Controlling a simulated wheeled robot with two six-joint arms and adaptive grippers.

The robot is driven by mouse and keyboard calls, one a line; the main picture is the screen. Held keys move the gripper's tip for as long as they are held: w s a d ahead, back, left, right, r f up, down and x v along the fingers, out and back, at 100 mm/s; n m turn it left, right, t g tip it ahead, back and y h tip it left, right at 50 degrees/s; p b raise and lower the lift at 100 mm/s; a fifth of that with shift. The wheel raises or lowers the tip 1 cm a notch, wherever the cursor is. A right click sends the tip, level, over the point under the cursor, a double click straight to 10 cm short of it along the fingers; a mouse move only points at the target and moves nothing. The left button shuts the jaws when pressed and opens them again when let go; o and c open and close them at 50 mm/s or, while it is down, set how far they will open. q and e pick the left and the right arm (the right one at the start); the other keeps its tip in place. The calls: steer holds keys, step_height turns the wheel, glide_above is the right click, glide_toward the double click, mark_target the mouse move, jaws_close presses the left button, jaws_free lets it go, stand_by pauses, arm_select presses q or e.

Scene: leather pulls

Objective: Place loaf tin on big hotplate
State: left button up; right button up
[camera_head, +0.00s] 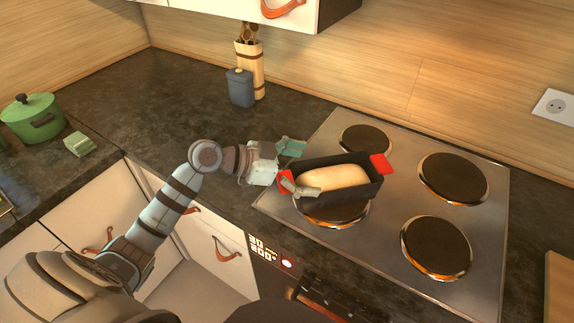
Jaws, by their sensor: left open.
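The dark loaf tin (352,203) has red end handles and holds a pale loaf (335,177). It sits over the front-left hotplate (337,219), whose rim shows below it and which is partly hidden by it. My left gripper (294,168) is open at the tin's left end, by the left red handle. One finger is beyond the handle and the other overlaps the tin's near corner. I cannot tell whether either finger touches the tin. My right gripper is not in view.
Bare hotplates are at back left (366,141), back right (454,178) and front right (436,247). A utensil holder (252,72) and a blue-grey canister (240,88) stand behind my arm. A green pot (33,117) and a green block (79,144) are at left.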

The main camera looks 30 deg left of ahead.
arm_select(q)
steer(key=v, duration=0.5)
steer(key=shift+s+a, duration=0.25)
steer(key=shift+s+a+r, duration=0.25)
steer(key=shift+r, duration=0.1)
steer(key=shift+f, duration=0.1)
